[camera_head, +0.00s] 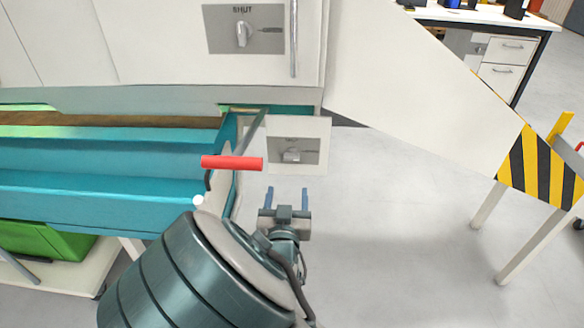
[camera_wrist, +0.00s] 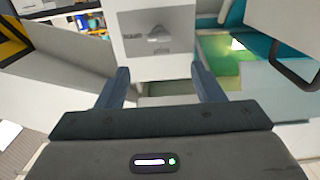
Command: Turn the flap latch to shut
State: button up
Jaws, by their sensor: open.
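A latch knob (camera_head: 292,155) sits on a grey plate on a small pale panel, below the machine's cabinet. It also shows in the wrist view (camera_wrist: 158,36), straight ahead between my fingers. A second knob (camera_head: 243,34) sits higher on the cabinet front, on a grey plate marked SHUT above it. The lower plate's lettering is too small to read, and I cannot tell which one is the flap latch. My gripper (camera_head: 287,196) is open and empty, below the lower knob and apart from it. Its two fingers (camera_wrist: 160,74) also show in the wrist view.
A red handle (camera_head: 232,163) sticks out just left of the lower panel, beside the teal trough (camera_head: 110,185). A pale chute (camera_head: 430,90) with a striped end (camera_head: 541,168) slopes down at the right. A green crate (camera_head: 45,241) is at lower left. Floor right of my gripper is clear.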

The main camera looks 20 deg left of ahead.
aim_at(292, 160)
jog(key=b+x, duration=0.2)
jog(key=x, duration=1)
jog(key=shift+w+b, duration=0.35)
jog(key=c, duration=1)
